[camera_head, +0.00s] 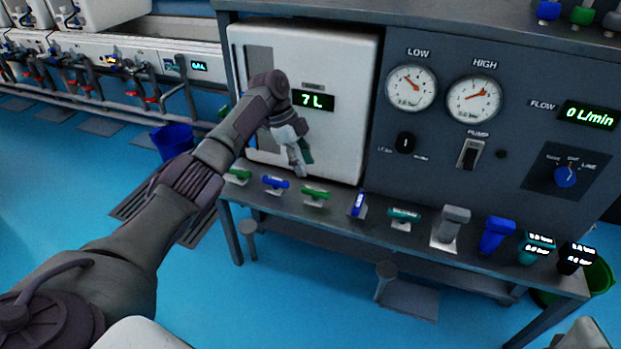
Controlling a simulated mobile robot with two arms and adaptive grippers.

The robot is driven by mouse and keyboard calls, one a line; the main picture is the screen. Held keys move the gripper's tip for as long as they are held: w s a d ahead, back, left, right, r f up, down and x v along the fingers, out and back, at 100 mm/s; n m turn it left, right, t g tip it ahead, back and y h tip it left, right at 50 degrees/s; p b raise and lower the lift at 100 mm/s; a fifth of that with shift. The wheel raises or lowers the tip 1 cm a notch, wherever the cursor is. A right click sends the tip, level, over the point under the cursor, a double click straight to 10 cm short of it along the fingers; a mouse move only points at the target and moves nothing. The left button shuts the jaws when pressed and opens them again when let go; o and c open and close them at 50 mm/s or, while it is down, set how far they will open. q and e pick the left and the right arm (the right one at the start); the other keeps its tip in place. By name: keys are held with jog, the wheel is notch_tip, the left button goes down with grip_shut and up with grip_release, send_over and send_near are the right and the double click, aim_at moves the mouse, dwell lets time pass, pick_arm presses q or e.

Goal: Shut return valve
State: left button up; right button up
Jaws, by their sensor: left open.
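A row of small valves with coloured handles runs along the front ledge of the test bench. From the left there is a green handle (237,174), a blue handle (275,183), another green handle (314,192), a blue handle (358,204) turned across the others, and a teal handle (404,215). Their labels are too small to read, so I cannot tell which one is the return valve. My left gripper (303,163) is open, above the ledge over the second blue-green pair, in front of the white tank.
The white tank (345,70) reads 7 L. Two gauges, LOW (411,88) and HIGH (474,95), sit on the panel. The flow display (590,116) reads 0 L/min. A grey block (451,223) and a blue block (496,236) stand farther right on the ledge.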

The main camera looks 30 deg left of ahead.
pick_arm(q)
jog(key=v, duration=0.4)
dwell(0.5)
